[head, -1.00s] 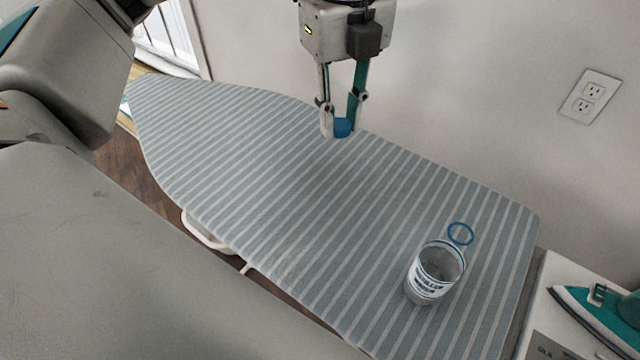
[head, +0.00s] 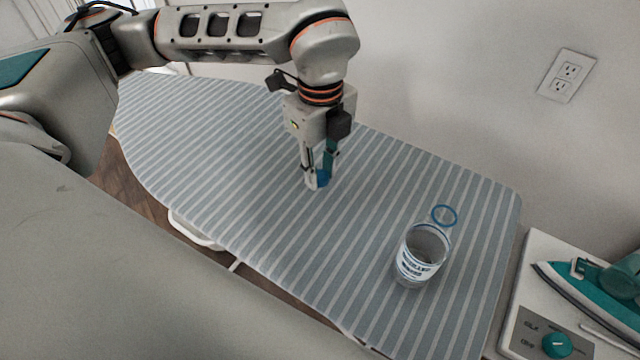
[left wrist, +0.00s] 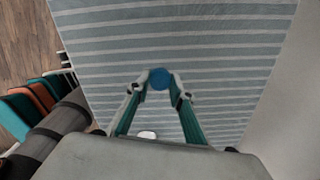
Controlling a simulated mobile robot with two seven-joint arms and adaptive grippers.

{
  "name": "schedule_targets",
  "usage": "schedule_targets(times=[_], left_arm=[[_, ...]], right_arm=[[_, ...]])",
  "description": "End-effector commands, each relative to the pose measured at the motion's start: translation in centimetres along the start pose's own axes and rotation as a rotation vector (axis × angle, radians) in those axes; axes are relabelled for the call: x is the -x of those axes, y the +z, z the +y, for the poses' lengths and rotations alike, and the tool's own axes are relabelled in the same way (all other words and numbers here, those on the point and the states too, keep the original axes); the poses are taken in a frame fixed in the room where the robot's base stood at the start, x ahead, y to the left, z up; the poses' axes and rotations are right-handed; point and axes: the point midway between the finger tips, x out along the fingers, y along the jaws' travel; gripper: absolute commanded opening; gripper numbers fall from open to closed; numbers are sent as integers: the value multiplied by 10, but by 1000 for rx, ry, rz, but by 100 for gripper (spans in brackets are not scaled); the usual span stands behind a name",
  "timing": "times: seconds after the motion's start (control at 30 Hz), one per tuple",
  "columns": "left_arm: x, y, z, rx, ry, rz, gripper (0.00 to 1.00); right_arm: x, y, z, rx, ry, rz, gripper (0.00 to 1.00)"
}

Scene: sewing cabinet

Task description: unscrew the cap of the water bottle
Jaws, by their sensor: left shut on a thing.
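The water bottle (head: 416,262) is clear with a white label and dark print, and stands upright on the striped ironing board with its top open. A blue ring (head: 444,216) shows right behind its top; I cannot tell whether it is joined to the bottle. My left gripper (head: 317,184) is shut on the blue cap (head: 323,178), left of the bottle and apart from it, low over the board. The cap also shows between the fingertips in the left wrist view (left wrist: 159,79). My right gripper is not in view.
The striped ironing board (head: 215,150) has wide bare room left of the bottle. A teal iron (head: 590,290) rests on a white unit with a teal knob (head: 557,345) at the right. The wall with an outlet (head: 567,75) stands behind the board.

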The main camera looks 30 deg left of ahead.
Motion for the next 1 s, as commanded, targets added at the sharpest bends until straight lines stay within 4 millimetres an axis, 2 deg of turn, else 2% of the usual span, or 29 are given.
schedule_targets(times=[0.23, 0.5, 0.9, 0.93, 0.97, 1.0], left_arm=[[-16, 0, 0, 0, 1, 0, 0], [-50, 0, 0, 1, 1, 0, 0], [-56, 0, 0, 0, 0, 0, 0], [-54, 0, 0, 0, -1, 0, 29], [-54, 0, 0, 0, -1, 0, 37], [-54, 0, 0, 0, -1, 0, 38]], right_arm=[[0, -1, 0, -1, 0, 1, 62], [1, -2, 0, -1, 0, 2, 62], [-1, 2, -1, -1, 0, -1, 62], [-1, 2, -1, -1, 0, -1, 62], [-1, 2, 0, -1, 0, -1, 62], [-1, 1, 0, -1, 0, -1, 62]])
